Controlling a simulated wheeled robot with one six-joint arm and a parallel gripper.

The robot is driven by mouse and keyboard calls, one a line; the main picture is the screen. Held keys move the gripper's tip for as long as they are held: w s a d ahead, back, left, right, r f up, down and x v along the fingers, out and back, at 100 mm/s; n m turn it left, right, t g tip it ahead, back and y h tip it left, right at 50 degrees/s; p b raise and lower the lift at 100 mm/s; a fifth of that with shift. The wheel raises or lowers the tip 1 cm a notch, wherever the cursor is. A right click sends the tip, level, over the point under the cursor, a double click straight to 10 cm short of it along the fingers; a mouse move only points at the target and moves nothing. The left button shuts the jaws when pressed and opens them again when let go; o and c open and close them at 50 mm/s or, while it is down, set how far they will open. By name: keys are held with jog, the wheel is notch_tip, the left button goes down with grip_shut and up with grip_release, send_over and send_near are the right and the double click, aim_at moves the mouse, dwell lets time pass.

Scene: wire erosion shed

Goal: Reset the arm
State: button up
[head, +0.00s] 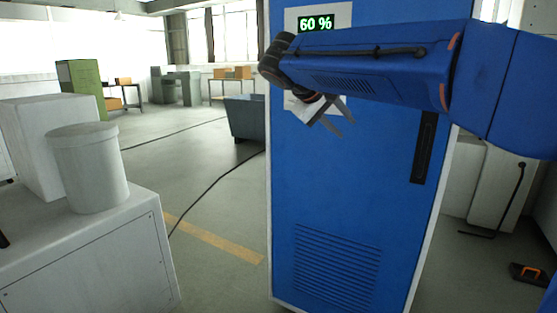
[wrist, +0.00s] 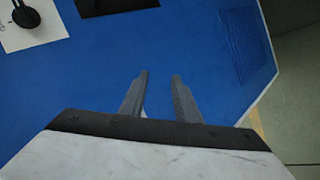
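My gripper (head: 341,116) hangs from the end of my blue arm, in front of a tall blue cabinet (head: 345,205) in the head view. Its two grey fingers point down and to the right. In the wrist view my gripper (wrist: 159,76) shows two fingers apart with a gap between them and nothing in it. The blue cabinet front (wrist: 150,45) fills most of the wrist view behind the fingers. I cannot tell how far the fingertips are from the cabinet.
The cabinet carries a display (head: 316,23) reading 60 % and a black handle (head: 424,148). A white bucket (head: 88,170) stands on a white cabinet (head: 95,255) at the left. A cable (head: 205,192) crosses the floor. An orange and black object (head: 528,274) lies at the right.

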jog(key=s+d+f+m+g+y, duration=0.1)
jog(key=s+d+f+y, duration=0.1)
jog(key=s+d+f, duration=0.4)
jog(key=s+d+f+g+y, duration=0.1)
jog(key=s+d+f+y, duration=0.15)
jog(key=s+f, duration=0.65)
jog(key=s+d+f+m+g+y, duration=0.1)
jog(key=s+d+f, duration=0.45)
jog(key=s, duration=0.35)
jog(key=s+a+f+m+t+y, duration=0.1)
jog(key=s+f+y, duration=0.1)
jog(key=s+f, duration=0.8)
jog(key=shift+a+f+m+y, duration=0.3)
jog(key=shift+f+m+y, duration=0.1)
jog(key=shift+f, duration=0.15)
